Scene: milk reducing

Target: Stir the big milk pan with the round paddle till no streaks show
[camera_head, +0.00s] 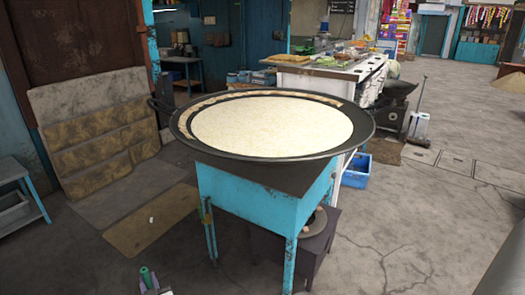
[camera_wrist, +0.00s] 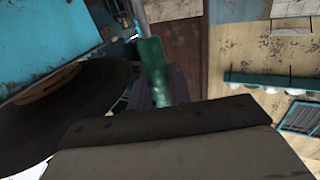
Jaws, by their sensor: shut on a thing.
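The big milk pan (camera_head: 362,133) is a wide dark metal bowl on a blue stand. Pale, slightly grainy milk (camera_head: 270,125) fills its middle, with a tan band along the far and left inner wall. My gripper (camera_head: 153,290) is at the bottom edge of the head view, low in front of the pan and left of it, apart from it. It is shut on the green handle (camera_head: 146,277) of the paddle. In the wrist view the green handle (camera_wrist: 155,70) runs up to a grey metal shaft. The paddle's round head is out of view.
The blue stand (camera_head: 265,200) has thin legs, with a dark burner box under it. A table with foods (camera_head: 325,70) stands behind. Stone slabs (camera_head: 95,125) lean at left beside a blue side table (camera_head: 20,185). The floor at right is open.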

